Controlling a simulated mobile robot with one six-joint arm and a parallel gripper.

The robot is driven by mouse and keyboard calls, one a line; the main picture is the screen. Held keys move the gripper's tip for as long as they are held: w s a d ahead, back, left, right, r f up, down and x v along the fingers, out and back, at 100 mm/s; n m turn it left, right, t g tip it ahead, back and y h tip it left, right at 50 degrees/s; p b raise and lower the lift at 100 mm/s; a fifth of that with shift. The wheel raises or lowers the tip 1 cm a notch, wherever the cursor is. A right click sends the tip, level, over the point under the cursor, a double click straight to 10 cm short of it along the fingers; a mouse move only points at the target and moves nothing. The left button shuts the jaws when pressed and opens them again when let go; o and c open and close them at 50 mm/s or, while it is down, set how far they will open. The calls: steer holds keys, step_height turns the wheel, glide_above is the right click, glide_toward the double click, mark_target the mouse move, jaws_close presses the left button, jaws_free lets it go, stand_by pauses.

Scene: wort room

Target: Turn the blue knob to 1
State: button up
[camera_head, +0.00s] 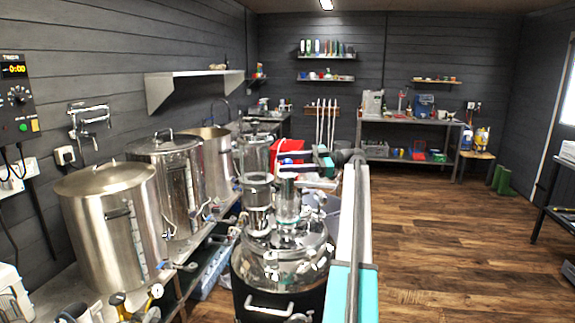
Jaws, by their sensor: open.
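No knob that I can clearly make out as blue shows in the head view. A control box (18,97) hangs on the left wall with a lit display, a dark round knob (19,95) with pale marks around it, and a small green button below. Small blue valve handles (208,217) seem to show on the steel kettles, too small to read any numbers. My arm reaches up from the bottom centre and bends left at its far end. My gripper (291,172) is small there, open, in front of a red object, and far from the control box.
Steel kettles (112,220) stand along the left wall on a bench. A shiny lidded vessel (283,255) stands close, left of my arm. A steel table (415,126) with bottles and boxes is at the back. The wooden floor (450,240) on the right is clear.

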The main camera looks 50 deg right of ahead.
steer(key=shift+r+p, duration=0.95)
steer(key=shift+r, duration=0.45)
steer(key=shift+s+a+b, duration=0.45)
steer(key=shift+s+a, duration=0.3)
steer(key=shift+s, duration=0.1)
steer(key=s+a+r+b, duration=0.1)
steer(key=s+a+b, duration=0.2)
steer(key=s+a, duration=0.6)
steer(key=shift+s+r+b, duration=0.2)
steer(key=shift+s+b, duration=0.2)
steer(key=shift+s, duration=0.4)
